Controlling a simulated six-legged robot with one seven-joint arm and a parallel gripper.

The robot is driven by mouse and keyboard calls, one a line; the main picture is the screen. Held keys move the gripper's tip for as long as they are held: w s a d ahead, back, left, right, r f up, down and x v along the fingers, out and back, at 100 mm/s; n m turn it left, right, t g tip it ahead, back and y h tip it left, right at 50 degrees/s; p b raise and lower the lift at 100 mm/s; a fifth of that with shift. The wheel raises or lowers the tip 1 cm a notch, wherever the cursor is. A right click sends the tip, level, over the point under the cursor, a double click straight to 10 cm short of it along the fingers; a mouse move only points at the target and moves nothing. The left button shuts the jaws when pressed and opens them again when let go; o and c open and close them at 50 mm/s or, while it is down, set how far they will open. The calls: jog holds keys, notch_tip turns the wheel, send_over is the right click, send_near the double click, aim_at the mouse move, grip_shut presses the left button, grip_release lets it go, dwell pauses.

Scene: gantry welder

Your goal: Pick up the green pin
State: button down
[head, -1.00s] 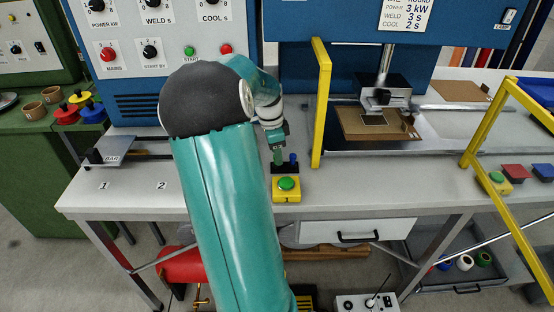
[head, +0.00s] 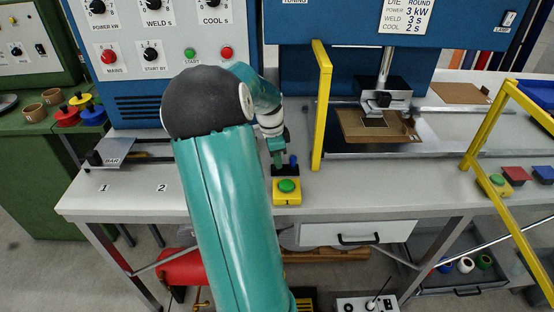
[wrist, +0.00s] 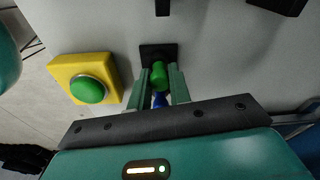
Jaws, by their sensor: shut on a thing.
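The green pin (wrist: 159,74) stands between the two green fingers of my gripper (wrist: 161,80) in the wrist view, and the fingers are shut on it. A small black holder (wrist: 158,51) lies at the pin; I cannot tell whether the pin is still seated in it. A blue pin (wrist: 160,100) shows between the fingers, partly hidden. In the head view my gripper (head: 277,158) is low over the bench, at the left side of the black holder (head: 286,170). The blue pin (head: 293,160) is just to its right, and the green pin is hard to make out there.
A yellow box with a green button (head: 287,190) is in front of the holder, close to my gripper. A yellow guard post (head: 320,105) rises just to the right. The welder panel (head: 165,60) stands behind. The bench top to the left is mostly clear.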

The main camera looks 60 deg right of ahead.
jog(key=shift+r, duration=0.7)
jog(key=s+a+r, duration=0.2)
jog(key=s+r, duration=0.4)
jog(key=r, duration=0.1)
jog(key=s+a+r, duration=0.3)
jog(key=s+r, duration=0.4)
jog(key=r, duration=0.1)
jog(key=shift+a, duration=0.25)
